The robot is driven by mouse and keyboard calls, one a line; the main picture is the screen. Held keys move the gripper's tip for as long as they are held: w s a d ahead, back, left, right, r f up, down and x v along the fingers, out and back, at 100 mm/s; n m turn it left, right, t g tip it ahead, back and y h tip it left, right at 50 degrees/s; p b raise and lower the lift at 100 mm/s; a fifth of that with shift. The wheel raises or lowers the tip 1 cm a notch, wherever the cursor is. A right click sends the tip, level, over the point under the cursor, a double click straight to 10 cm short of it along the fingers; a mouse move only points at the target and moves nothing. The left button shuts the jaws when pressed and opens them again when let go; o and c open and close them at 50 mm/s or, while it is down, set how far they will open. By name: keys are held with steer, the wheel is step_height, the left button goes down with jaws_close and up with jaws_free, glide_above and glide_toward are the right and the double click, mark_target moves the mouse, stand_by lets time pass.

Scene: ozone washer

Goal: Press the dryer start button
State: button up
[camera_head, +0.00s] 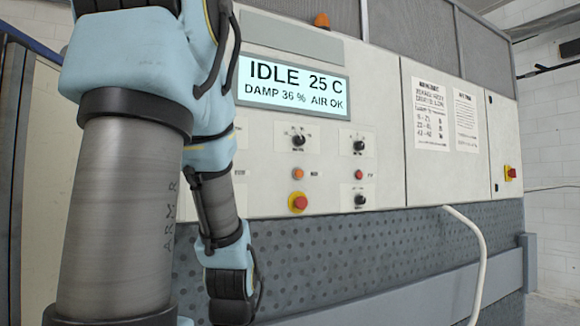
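The dryer's control panel (270,150) faces me with a lit display (293,87) reading "IDLE 25 C", "DAMP 36 %" and "AIR OK". An orange button (298,174) and a red button (358,174) sit in one row, with small labels to their right. Left of them, another small label (240,173) shows beside my arm; whatever control lies left of it is hidden. No button is clearly readable as the start button. My arm fills the left side and hangs down in front of the panel. My gripper's fingers are not seen.
A red emergency knob (298,202) on yellow sits below the orange button. A red-yellow switch (510,173) is far right.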

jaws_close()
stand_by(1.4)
